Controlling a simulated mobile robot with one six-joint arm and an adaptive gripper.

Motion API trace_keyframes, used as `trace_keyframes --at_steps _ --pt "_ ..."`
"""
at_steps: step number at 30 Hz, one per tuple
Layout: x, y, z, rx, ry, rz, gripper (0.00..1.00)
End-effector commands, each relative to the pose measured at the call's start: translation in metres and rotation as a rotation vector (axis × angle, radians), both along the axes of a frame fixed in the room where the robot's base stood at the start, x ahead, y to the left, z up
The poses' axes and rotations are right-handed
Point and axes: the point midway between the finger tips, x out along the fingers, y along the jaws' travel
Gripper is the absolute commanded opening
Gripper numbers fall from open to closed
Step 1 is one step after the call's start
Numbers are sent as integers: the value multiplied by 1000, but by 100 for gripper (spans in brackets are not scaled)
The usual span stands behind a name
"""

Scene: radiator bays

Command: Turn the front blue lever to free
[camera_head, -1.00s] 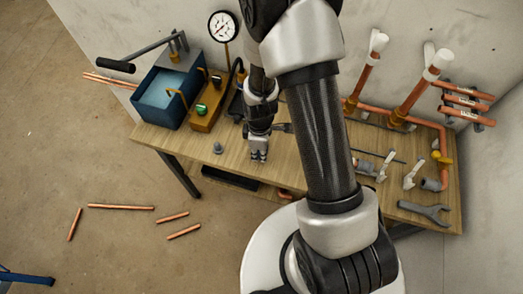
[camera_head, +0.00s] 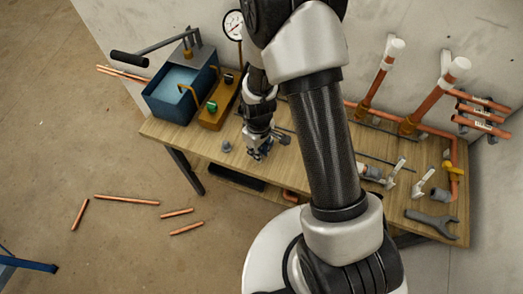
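My gripper (camera_head: 260,154) points down over the front middle of the wooden workbench (camera_head: 330,190), right of a small grey fitting (camera_head: 226,147). It is small and dark, with a bluish tint at its fingers, and I cannot tell whether it is open or shut. I cannot make out the front blue lever; my arm covers much of the middle bench, and the bluish patch at the fingers is too small to identify. A brass block (camera_head: 213,115) with a green knob (camera_head: 211,106) stands left of the gripper.
A blue water tank (camera_head: 170,105) with a pump handle (camera_head: 130,59) and a gauge (camera_head: 233,24) stand at the back left. Copper risers (camera_head: 430,95), white-handled valves (camera_head: 394,173) and a wrench (camera_head: 432,222) are at the right. Copper pipes (camera_head: 126,199) lie on the floor.

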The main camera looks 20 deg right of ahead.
Motion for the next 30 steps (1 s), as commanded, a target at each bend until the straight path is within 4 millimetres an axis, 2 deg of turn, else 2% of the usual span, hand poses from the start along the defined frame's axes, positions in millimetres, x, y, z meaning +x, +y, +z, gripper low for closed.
trace_keyframes --at_steps 18,30 --pt "15 12 0 0 -2 -299 0" --pt "22 16 0 1 -2 -425 0"
